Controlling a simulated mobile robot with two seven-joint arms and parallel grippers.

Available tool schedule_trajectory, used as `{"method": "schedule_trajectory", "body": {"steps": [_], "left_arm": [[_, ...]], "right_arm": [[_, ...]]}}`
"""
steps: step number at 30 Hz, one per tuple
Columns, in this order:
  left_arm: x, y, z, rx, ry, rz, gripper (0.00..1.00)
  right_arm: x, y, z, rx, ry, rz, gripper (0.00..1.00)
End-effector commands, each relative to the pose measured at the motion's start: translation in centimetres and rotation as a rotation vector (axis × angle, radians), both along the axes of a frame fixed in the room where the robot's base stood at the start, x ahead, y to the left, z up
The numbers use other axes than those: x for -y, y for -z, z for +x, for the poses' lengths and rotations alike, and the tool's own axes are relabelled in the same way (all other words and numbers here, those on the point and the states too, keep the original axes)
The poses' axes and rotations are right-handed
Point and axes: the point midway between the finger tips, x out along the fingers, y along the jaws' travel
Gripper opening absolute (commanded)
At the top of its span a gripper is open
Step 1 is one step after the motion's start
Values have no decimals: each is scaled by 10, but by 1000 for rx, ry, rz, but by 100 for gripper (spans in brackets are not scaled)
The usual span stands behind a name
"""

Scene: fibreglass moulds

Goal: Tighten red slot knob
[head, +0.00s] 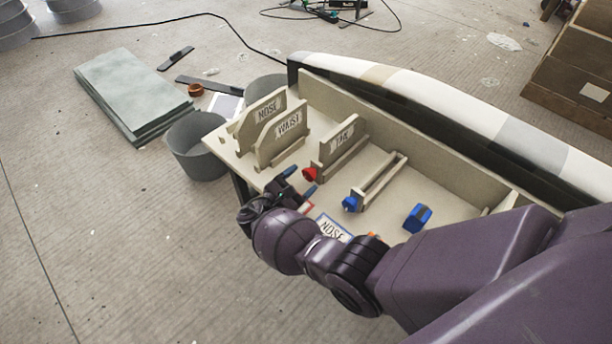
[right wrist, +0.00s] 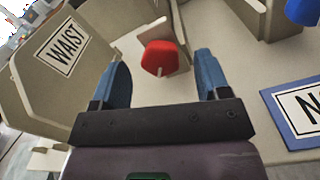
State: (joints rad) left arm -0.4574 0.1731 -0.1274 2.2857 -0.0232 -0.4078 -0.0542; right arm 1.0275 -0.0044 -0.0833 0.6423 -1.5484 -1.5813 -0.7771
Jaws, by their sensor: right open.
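The red slot knob (head: 310,174) sits at the near end of the slot that holds the TAIL board (head: 341,140). In the right wrist view the red knob (right wrist: 161,58) shows beyond and between my fingertips, closer to the left one. My right gripper (head: 300,181) is open and empty, its two blue fingers (right wrist: 165,75) apart and pointing toward the knob. I see no contact between fingers and knob. My left gripper is not in view.
A blue knob (head: 350,203) is on the empty slot to the right. A loose blue part (head: 417,217) lies farther right. The WAIST board (head: 283,132) and NOSE board (head: 262,114) stand left. A NOSE card (head: 333,229) lies near my arm.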

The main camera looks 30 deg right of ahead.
Motion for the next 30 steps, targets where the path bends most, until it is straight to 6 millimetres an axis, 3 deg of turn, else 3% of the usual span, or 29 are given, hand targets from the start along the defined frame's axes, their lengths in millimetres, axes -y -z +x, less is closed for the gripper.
{"method": "schedule_trajectory", "body": {"steps": [6, 17, 26, 30], "left_arm": [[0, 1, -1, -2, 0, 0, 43], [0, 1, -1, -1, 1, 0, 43], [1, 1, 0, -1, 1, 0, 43], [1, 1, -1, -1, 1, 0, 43]], "right_arm": [[17, 0, 6, 0, 1, 0, 69], [20, 0, 7, 0, 0, 0, 68], [20, 0, 7, 0, 0, 0, 22], [20, 0, 7, 3, 0, 2, 20]]}}
